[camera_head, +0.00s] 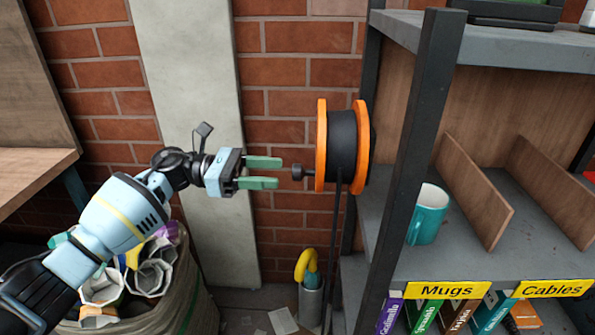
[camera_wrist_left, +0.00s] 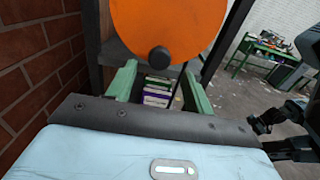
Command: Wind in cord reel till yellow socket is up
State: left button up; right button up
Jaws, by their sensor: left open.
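The cord reel (camera_head: 342,145) has orange side discs and black cord wound between them, in front of the brick wall. A black crank knob (camera_head: 297,172) sticks out from its left side. The cord (camera_head: 333,250) hangs straight down from the reel past the lower edge of the head view. I cannot make out a yellow socket on it. My left gripper (camera_head: 278,173) is open and empty, its green fingertips just left of the knob. In the left wrist view the orange disc (camera_wrist_left: 165,22) faces me and the knob (camera_wrist_left: 160,58) appears between the finger directions.
A dark shelf post (camera_head: 412,165) stands right of the reel. The shelf holds a teal mug (camera_head: 428,215) and wooden dividers (camera_head: 473,190). Below the reel is a grey holder (camera_head: 311,303) with a yellow-handled umbrella (camera_head: 306,262). A full sack (camera_head: 150,300) stands beneath my left arm.

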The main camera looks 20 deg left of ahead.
aim_at(297, 173)
pick_arm(q)
jog(key=shift+p+x, duration=0.5)
jog(key=shift+x, duration=2.6)
grip_shut()
